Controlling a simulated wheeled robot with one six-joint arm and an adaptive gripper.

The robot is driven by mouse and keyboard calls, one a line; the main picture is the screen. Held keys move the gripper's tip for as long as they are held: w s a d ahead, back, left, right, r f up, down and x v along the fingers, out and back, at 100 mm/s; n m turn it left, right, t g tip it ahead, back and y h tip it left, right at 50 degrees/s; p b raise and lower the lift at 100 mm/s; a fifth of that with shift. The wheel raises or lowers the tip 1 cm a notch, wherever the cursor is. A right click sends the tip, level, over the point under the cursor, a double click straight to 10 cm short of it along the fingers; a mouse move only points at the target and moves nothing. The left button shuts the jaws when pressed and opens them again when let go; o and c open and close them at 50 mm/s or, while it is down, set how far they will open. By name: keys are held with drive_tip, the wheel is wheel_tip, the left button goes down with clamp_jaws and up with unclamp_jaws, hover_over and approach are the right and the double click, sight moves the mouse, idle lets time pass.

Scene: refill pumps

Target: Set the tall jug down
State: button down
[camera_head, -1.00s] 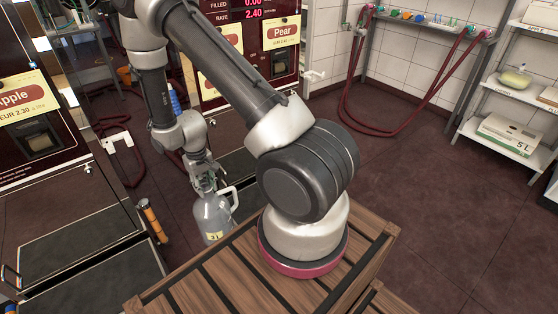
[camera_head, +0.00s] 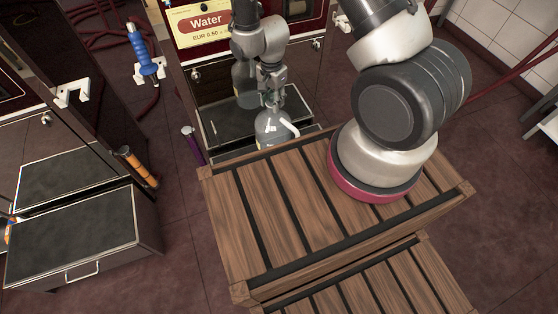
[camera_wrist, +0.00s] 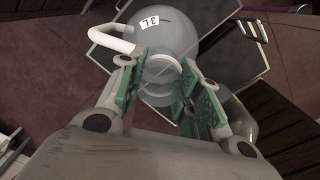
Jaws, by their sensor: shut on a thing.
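The tall jug (camera_head: 268,130) is clear grey with a white handle. In the head view it is upright in front of the Water machine, its lower part hidden behind my wooden top. In the wrist view the jug (camera_wrist: 178,35) shows a 3L label and its handle points left. My gripper (camera_head: 272,97) is above it, and its green pads (camera_wrist: 165,85) are shut on the jug's neck. A dark pull-out tray (camera_wrist: 225,60) lies beneath the jug in the wrist view. I cannot tell whether the jug's base touches it.
The Water machine (camera_head: 205,25) has a dark shelf (camera_head: 240,120) low on its front. At left, another dark drawer (camera_head: 85,240) stands pulled out. A blue nozzle (camera_head: 143,50), an orange-handled one (camera_head: 138,167) and a purple one (camera_head: 192,145) are nearby. Open floor lies right.

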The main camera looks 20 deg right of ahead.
sight(267, 121)
drive_tip(key=m, duration=0.2)
drive_tip(key=s+a+m, duration=0.1)
drive_tip(key=m, duration=0.1)
drive_tip(key=s+a+m, duration=0.1)
drive_tip(key=shift+a+f+m, duration=0.1)
drive_tip(key=shift+a+m, duration=0.15)
drive_tip(key=shift+m, duration=0.15)
wheel_tip(267, 121, down, 10)
drive_tip(key=shift+a+r, duration=0.1)
drive_tip(key=shift+a, duration=0.05)
drive_tip(key=c, duration=1)
unclamp_jaws()
